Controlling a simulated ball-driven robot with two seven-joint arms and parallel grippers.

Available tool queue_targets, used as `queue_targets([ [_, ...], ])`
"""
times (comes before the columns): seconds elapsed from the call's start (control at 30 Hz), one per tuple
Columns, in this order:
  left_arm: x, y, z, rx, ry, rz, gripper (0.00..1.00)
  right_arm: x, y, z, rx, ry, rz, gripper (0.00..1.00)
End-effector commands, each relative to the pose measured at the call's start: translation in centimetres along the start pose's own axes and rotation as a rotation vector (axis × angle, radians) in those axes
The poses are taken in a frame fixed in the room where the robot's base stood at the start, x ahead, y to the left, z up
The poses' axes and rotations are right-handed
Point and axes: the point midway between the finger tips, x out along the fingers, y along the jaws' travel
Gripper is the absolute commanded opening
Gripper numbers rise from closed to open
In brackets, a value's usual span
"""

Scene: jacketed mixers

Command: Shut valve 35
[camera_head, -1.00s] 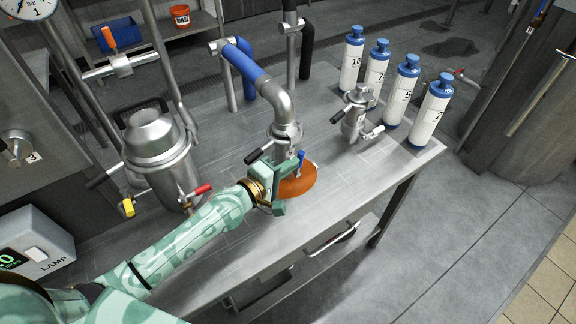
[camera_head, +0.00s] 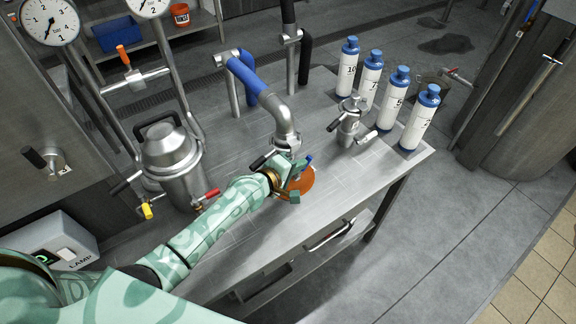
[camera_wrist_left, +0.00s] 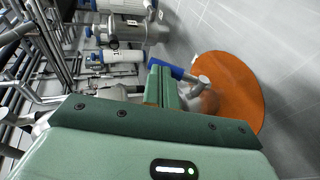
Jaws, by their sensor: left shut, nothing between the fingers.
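A valve with a blue lever (camera_head: 308,160) sits below the bent steel pipe (camera_head: 284,122), above an orange disc (camera_head: 305,186) on the steel table. My left gripper (camera_head: 292,182) is at this valve and hides most of its body. In the left wrist view the left fingers (camera_wrist_left: 162,86) are shut with nothing between them. The blue lever (camera_wrist_left: 186,74) lies right beside the fingertips; I cannot tell whether they touch. The orange disc (camera_wrist_left: 238,92) shows behind it. I can read no number 35 on any valve. My right gripper is not in view.
A jacketed vessel (camera_head: 172,160) with red (camera_head: 208,195) and yellow (camera_head: 147,210) handles stands left. A black-handled lever (camera_head: 262,160) is just above my gripper. A small steel fitting (camera_head: 348,120) and several white bottles (camera_head: 418,118) stand right. The table's front right is clear.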

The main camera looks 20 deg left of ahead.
Motion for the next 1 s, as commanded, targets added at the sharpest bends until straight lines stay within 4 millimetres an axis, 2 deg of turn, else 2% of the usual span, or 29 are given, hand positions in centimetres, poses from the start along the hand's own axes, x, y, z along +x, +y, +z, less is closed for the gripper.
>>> queue_targets([
  [0.03,0.0,0.9,0.1,0.002,0.001,-0.031,0.0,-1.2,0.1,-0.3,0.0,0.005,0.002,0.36],
  [0.1,0.4,0.8,-0.1,0.012,0.001,-0.036,0.0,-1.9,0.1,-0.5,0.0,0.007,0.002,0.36],
  [0.27,1.4,0.7,0.2,0.011,0.001,-0.033,0.0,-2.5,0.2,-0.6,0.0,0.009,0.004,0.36],
  [1.0,5.3,-0.3,1.0,0.007,0.001,-0.033,0.0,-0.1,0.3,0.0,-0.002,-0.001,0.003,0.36],
])
